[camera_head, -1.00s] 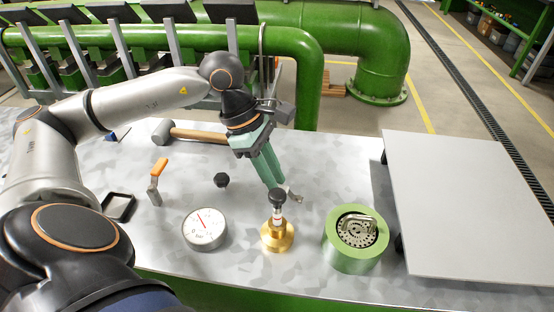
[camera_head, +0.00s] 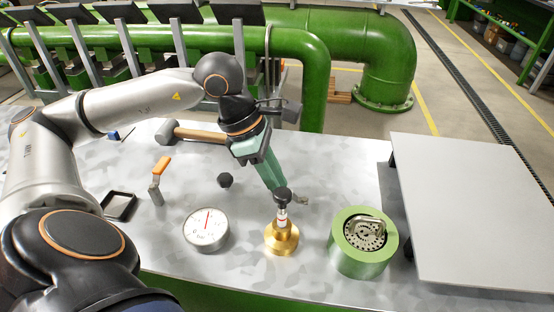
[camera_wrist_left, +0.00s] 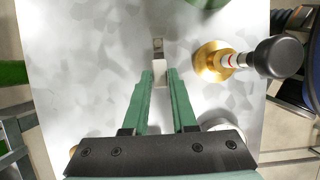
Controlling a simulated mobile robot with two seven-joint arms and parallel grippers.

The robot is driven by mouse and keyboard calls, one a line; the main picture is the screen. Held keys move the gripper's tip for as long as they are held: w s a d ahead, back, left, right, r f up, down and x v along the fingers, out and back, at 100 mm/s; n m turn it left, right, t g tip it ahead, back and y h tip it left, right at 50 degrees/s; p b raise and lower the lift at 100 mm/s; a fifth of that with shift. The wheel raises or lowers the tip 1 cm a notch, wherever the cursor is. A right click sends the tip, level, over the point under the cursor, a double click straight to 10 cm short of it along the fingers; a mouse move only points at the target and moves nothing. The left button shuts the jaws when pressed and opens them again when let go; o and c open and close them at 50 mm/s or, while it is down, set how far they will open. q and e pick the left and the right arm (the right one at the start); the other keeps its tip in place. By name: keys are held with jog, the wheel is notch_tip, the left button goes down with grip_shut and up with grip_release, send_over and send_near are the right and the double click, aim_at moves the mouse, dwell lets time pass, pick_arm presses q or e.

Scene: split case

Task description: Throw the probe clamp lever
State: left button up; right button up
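A brass base (camera_head: 282,237) stands upright on the bench with a red-and-white stem and a black knob (camera_head: 282,195); in the left wrist view the brass base (camera_wrist_left: 211,62) is right of the fingers. A small grey metal piece (camera_head: 303,200) lies behind it; it also shows in the left wrist view (camera_wrist_left: 158,46). I cannot tell for certain which part is the clamp lever. My left gripper (camera_head: 275,187) points down behind the knob. In the left wrist view its green fingers (camera_wrist_left: 160,72) have a narrow gap at the metal piece; whether they grip it is unclear.
A round gauge (camera_head: 206,229), an orange-handled lever (camera_head: 160,165), a black knob (camera_head: 225,181), a black tray (camera_head: 118,206) and a mallet (camera_head: 195,134) are on the left. A green cylinder (camera_head: 362,256) and a raised grey panel (camera_head: 470,205) are on the right.

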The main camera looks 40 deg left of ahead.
pick_arm(q)
jog(key=o, duration=0.4)
jog(key=shift+o, duration=0.2)
jog(key=p+v, duration=0.1)
jog(key=v, duration=1.1)
jog(key=shift+r+p, duration=0.3)
jog(key=shift+p, duration=0.1)
jog(key=shift+s, duration=0.1)
